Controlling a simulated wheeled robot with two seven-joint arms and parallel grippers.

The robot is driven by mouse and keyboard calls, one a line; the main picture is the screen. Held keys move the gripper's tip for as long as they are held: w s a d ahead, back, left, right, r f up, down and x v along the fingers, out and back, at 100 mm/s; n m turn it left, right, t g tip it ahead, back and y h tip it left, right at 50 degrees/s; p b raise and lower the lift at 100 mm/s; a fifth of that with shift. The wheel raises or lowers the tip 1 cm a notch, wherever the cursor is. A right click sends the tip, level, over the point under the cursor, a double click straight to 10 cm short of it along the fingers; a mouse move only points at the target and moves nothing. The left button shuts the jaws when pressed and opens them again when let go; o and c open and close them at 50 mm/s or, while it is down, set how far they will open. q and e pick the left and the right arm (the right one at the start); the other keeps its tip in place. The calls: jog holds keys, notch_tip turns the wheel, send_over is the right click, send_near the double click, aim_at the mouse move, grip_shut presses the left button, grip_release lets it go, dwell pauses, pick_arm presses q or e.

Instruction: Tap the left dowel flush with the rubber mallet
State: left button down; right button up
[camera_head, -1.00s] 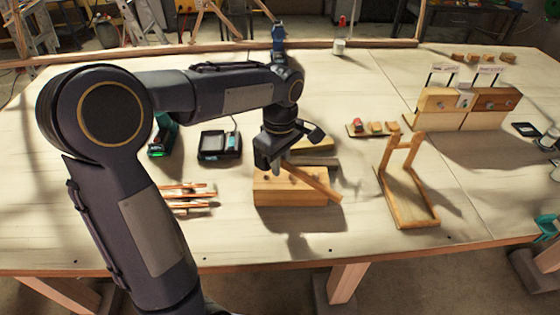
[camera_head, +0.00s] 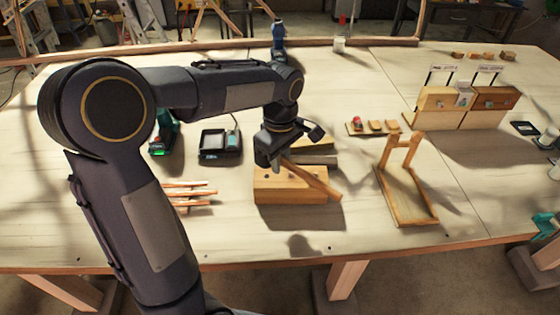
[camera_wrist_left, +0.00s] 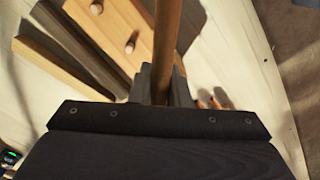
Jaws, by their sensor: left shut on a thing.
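My left gripper (camera_head: 274,163) is shut on a slanting wooden handle (camera_head: 314,180), which I take to be the mallet's. The handle also runs up out of the top of the left wrist view (camera_wrist_left: 166,45); I cannot make out a mallet head. A wooden block (camera_head: 285,194) lies under and beside the gripper. How far each stands out is hard to tell. My right gripper is not in view.
A bundle of thin sticks (camera_head: 188,196) and a black charger (camera_head: 220,146) lie left of the block. A wooden frame (camera_head: 410,195) stands to the right, and small blocks (camera_head: 375,126) lie behind. The bench (camera_head: 260,245) is clear in front.

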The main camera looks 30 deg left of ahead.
pick_arm(q)
notch_tip(320, 180, up, 4)
jog(key=p, duration=0.3)
dwell(0.3)
